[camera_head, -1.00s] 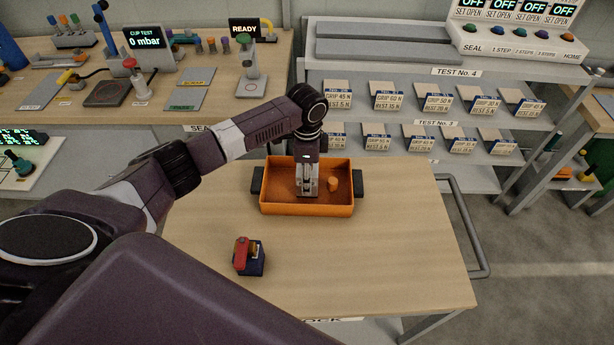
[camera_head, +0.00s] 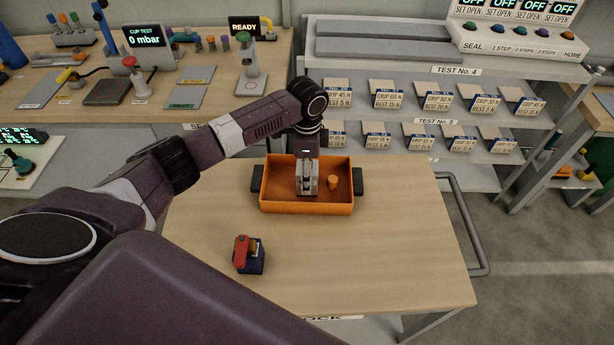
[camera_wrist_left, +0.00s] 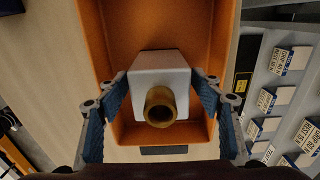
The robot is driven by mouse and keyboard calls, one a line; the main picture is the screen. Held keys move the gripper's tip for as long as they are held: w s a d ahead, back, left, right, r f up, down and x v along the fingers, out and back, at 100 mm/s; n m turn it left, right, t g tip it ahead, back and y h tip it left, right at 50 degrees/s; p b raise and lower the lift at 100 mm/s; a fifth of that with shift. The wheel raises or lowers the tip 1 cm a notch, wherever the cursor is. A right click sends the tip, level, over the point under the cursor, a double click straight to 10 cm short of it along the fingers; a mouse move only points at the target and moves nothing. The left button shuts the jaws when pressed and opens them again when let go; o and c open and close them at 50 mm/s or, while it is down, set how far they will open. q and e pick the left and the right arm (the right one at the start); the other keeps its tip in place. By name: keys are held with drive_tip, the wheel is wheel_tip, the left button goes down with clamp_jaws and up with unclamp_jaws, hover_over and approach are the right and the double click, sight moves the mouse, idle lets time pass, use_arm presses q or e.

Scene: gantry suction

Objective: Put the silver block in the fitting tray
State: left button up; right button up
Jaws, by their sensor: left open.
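The silver block (camera_wrist_left: 160,72), with a round brass fitting on its face, is inside the orange tray (camera_wrist_left: 226,25) in the left wrist view. My left gripper (camera_head: 307,170) is above the block, pointing down. In the left wrist view the blue fingers of my left gripper (camera_wrist_left: 160,95) are spread on either side of the block, with small gaps. The block's underside is hidden. My right gripper is not in view.
A red and dark blue device (camera_head: 248,255) stands nearer on the wooden table (camera_head: 390,260). Shelves with labelled blocks (camera_head: 388,96) stand behind. The table's right side is clear.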

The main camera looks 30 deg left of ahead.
use_arm(q)
wheel_tip(320, 180, up, 11)
drive_tip(key=shift+f+b, duration=0.1)
drive_tip(key=shift+b, duration=0.6)
